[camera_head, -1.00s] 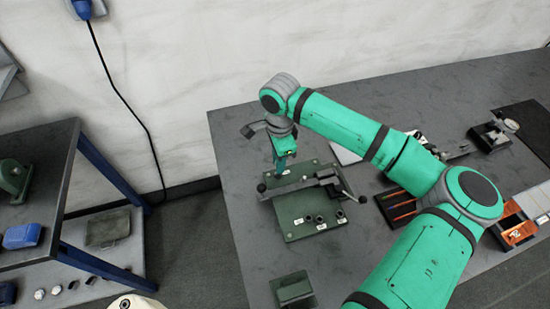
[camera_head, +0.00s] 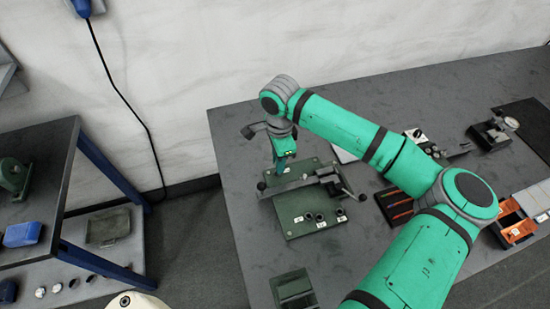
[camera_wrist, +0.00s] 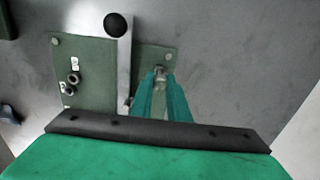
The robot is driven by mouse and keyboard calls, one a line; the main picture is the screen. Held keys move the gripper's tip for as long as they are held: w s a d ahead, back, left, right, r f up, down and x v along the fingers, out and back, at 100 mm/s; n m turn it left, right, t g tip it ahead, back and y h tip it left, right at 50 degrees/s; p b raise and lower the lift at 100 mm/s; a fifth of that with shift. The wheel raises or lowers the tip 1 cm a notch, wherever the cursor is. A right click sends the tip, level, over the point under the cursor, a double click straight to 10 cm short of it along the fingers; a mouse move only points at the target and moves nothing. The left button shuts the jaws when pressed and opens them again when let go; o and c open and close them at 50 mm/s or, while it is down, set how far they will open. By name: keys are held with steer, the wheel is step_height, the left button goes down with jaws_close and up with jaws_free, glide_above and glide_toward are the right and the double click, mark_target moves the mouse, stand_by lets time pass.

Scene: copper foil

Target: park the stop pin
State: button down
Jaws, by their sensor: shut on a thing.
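The green fixture plate (camera_head: 300,228) lies on the grey bench and carries a metal bar (camera_head: 298,184) with a dark ball knob (camera_head: 262,186) at its left end. My gripper (camera_head: 281,168) points down over the back-left part of the plate, behind the bar. In the wrist view my gripper (camera_wrist: 160,78) is shut on a small metal piece (camera_wrist: 160,71), probably the stop pin, mostly hidden between the fingers. I cannot tell whether it touches the plate. The bar (camera_wrist: 124,65) runs left of the fingers. Labelled round sockets (camera_wrist: 72,79) sit on the plate's other side.
A small dark green block (camera_head: 293,290) stands at the bench's front left. Trays with red and orange items (camera_head: 515,228) and a dial gauge stand (camera_head: 494,133) are on the right, beyond my arm. Bare bench surrounds the plate's left side.

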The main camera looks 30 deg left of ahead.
steer(key=shift+f, duration=0.55)
stand_by(0.9)
steer(key=c, duration=2)
jaws_free()
steer(key=shift+r, duration=0.2)
steer(key=shift+r, duration=1.35)
steer(key=o, duration=0.5)
steer(key=shift+o, duration=0.2)
